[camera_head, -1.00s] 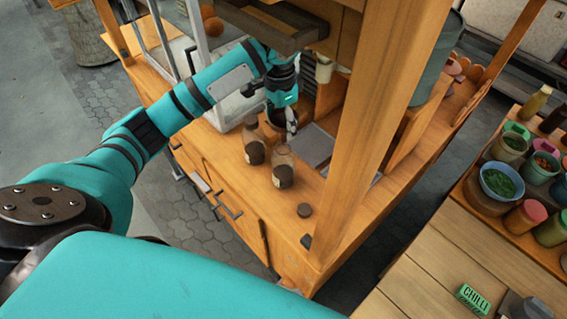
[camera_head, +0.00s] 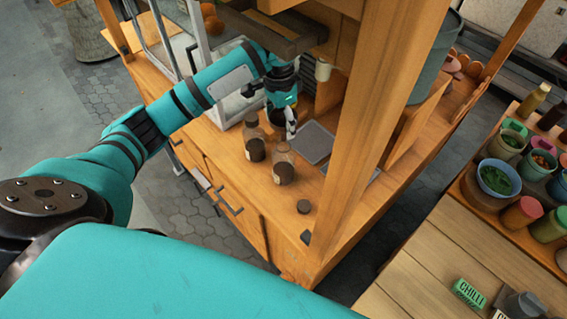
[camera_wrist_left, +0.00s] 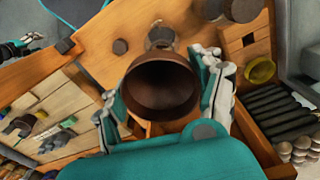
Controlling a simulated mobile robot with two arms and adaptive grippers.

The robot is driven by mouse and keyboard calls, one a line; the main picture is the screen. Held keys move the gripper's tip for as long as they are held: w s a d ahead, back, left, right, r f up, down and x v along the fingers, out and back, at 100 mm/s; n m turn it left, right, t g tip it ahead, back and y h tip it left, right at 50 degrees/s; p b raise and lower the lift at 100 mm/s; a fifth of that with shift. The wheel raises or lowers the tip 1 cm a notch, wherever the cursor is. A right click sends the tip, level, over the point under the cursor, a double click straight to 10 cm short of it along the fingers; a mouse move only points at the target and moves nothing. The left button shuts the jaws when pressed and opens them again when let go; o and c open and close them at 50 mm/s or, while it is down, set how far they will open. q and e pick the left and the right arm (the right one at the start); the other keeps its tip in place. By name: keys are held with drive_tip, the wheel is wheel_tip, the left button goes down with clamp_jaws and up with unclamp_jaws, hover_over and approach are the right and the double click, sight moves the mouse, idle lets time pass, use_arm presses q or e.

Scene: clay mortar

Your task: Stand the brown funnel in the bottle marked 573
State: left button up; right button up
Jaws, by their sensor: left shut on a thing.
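My left gripper (camera_head: 282,119) is shut on the brown funnel (camera_wrist_left: 160,88), whose wide mouth faces the left wrist camera. In the head view the funnel (camera_head: 276,115) is mostly hidden by the gripper. Two glass bottles with brown contents stand upright on the wooden counter, a front bottle (camera_head: 283,168) and a back bottle (camera_head: 254,143). Their labels are too small to read. The funnel is behind and apart from the front bottle. That bottle (camera_wrist_left: 160,36) shows just beyond the funnel's rim in the wrist view. A teal arm end (camera_wrist_left: 18,47), perhaps my right gripper, shows at the wrist view's left.
A dark round cap (camera_head: 304,207) lies on the counter (camera_head: 262,198) near the front bottle. A grey flat tray (camera_head: 313,143) lies right of the gripper. A wooden post (camera_head: 365,120) rises on the right.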

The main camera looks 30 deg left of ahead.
use_arm(q)
drive_tip(key=shift+f, duration=0.4)
idle(0.4)
drive_tip(key=shift+f, duration=0.5)
drive_tip(key=shift+f, duration=0.2)
drive_tip(key=shift+f, duration=0.2)
idle(0.3)
drive_tip(key=shift+f, duration=0.4)
drive_tip(key=o, duration=1.1)
drive_tip(key=shift+o, duration=0.2)
